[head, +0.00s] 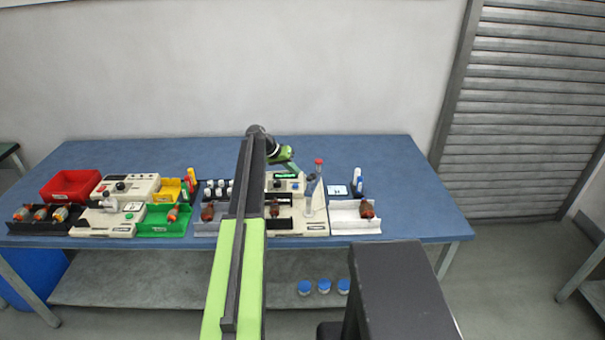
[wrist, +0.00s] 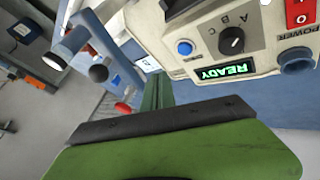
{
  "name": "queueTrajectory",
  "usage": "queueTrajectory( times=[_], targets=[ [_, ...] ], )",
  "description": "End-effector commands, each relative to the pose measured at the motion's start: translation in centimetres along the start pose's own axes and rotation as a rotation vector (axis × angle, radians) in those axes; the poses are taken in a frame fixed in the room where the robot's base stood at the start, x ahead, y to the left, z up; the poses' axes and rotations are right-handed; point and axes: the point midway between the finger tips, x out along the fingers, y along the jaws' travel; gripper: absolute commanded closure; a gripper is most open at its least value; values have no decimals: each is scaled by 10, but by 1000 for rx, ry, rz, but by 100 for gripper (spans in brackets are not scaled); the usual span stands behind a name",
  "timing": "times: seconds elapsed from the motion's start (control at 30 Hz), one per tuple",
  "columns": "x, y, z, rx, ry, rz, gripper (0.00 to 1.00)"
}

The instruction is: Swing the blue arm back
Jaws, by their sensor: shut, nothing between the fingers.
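My gripper (head: 286,160) is shut and empty above the back of the blue bench, by a pale machine (head: 285,184) with a green display. In the wrist view my green gripper (wrist: 158,90) points toward the machine (wrist: 215,35), whose display reads READY.
The bench (head: 360,150) is clear along its back. Several rotors lie in the trays. Blue-capped jars (head: 323,286) stand on the lower shelf.

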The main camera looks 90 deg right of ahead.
Motion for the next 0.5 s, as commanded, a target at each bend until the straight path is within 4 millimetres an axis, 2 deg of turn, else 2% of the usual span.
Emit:
queueTrajectory(
  times=[0.03,0.2,0.33,0.5],
  targets=[
    [-26,8,-5,-1,0,0,100],
    [-64,5,-5,-1,1,-1,100],
    [-81,3,-5,-1,0,-1,100],
    [-90,0,-3,0,-1,-1,100]
  ],
)
